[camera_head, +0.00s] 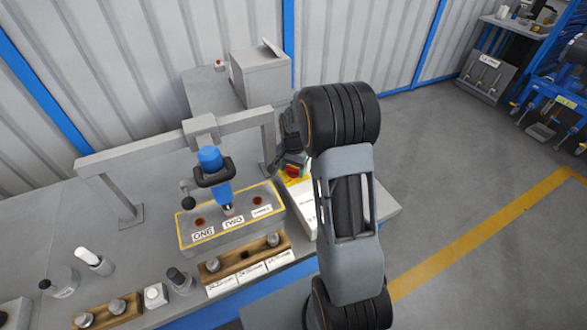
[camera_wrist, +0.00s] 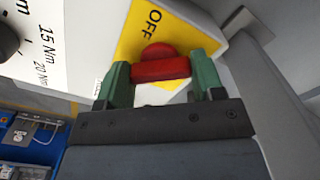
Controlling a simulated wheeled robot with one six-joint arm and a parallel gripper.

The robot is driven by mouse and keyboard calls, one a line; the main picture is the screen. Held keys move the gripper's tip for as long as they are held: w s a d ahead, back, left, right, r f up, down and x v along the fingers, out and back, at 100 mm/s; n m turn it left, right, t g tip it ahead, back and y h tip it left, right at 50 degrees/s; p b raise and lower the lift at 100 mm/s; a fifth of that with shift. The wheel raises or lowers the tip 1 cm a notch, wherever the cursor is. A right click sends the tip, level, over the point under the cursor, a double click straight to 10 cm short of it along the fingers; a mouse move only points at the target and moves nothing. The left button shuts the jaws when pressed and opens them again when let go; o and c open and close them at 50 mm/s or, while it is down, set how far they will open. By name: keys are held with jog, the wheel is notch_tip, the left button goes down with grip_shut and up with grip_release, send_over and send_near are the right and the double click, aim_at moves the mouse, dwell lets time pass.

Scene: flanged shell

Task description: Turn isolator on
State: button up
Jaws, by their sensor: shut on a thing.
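The isolator is a red rotary knob (camera_wrist: 160,68) on a yellow plate (camera_wrist: 190,38) marked "OFF". It sits on a pale box. My gripper (camera_wrist: 157,80) is shut on the red knob, with one green finger on each side of its bar. In the head view the red knob (camera_head: 292,171) and yellow plate show just left of my arm. My gripper (camera_head: 291,160) reaches down to it there, partly hidden by my own wrist. Any "ON" mark is not visible.
Left of the knob stands a blue tool (camera_head: 211,165) in a holder over a grey block (camera_head: 205,240) with labelled holes. A grey frame (camera_head: 165,143) spans behind it. A wooden rack (camera_head: 225,268) stands in front. A grey box (camera_head: 260,78) is behind. Open floor (camera_head: 470,190) lies to the right.

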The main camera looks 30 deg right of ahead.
aim_at(293, 168)
jog(key=m, duration=0.4)
jog(key=shift+m+b, duration=0.35)
jog(key=shift+m, duration=1.45)
jog(key=o, duration=0.9)
notch_tip(293, 168, up, 14)
jog(key=shift+f, duration=0.1)
